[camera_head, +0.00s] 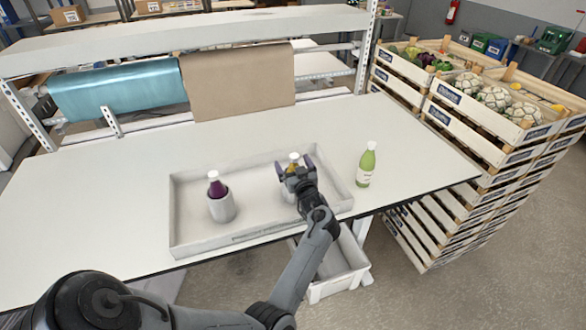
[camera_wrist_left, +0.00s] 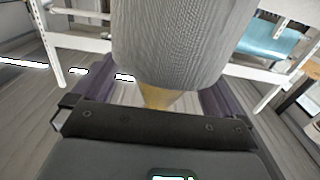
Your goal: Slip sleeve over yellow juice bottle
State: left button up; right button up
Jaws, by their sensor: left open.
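The yellow juice bottle (camera_head: 293,158) stands in the tray (camera_head: 178,215), its white cap and a little yellow showing past my left gripper (camera_head: 295,165). In the left wrist view, a grey ribbed sleeve (camera_wrist_left: 175,45) appears to be around the bottle's body, with the yellow neck (camera_wrist_left: 158,97) sticking out of it. My left gripper's purple fingers are open, one on each side of the bottle and sleeve. Whether they touch it, I cannot tell. The lower end of the sleeve is hidden. My right gripper is not in view.
A purple bottle (camera_head: 217,187) stands in a grey sleeve (camera_head: 222,208) at the tray's left. A green bottle (camera_head: 367,165) stands bare on the table (camera_head: 420,150), right of the tray. Stacked produce crates (camera_head: 440,110) adjoin the table's right edge. The table's left is clear.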

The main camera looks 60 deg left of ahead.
pick_arm(q)
jog(key=r, duration=0.3)
jog(key=shift+w+d, duration=0.15)
jog(key=shift+d, duration=0.2)
jog(key=w+d+r+b, duration=0.1)
jog(key=w+d+r, duration=0.2)
jog(key=d+r, duration=0.3)
jog(key=d, duration=0.4)
jog(key=shift+w+d+r, duration=0.15)
jog(key=shift+d+r, duration=0.05)
